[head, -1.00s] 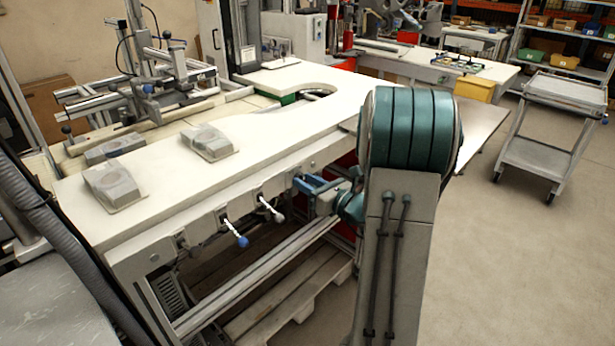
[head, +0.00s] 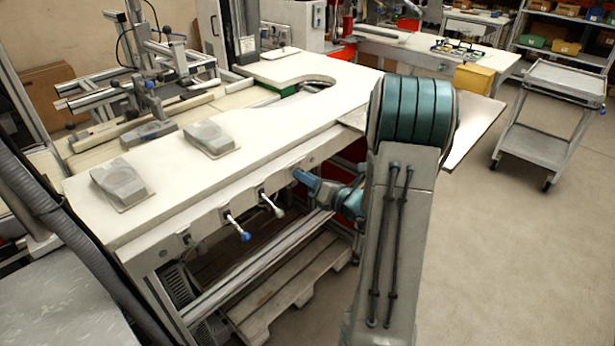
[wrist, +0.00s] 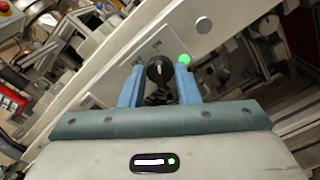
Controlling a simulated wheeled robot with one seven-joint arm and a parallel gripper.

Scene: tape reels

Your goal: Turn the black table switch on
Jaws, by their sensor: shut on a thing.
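The black table switch (wrist: 158,68) is a round dark knob with a pale mark, on the table's front panel. In the wrist view it sits between the two blue fingers of my gripper (wrist: 160,74), which is shut on it. A round green light (wrist: 184,60) glows on the panel by the right fingertip. In the head view my gripper (head: 305,179) is at the front edge of the white table (head: 265,125); the switch is hidden there.
Two levers, one blue-tipped (head: 236,226) and one white-tipped (head: 271,204), stick out of the table front to the left of my gripper. Grey moulded blocks (head: 209,139) lie on the tabletop. A wooden pallet (head: 290,285) lies below. A grey cart (head: 548,120) stands far right on open floor.

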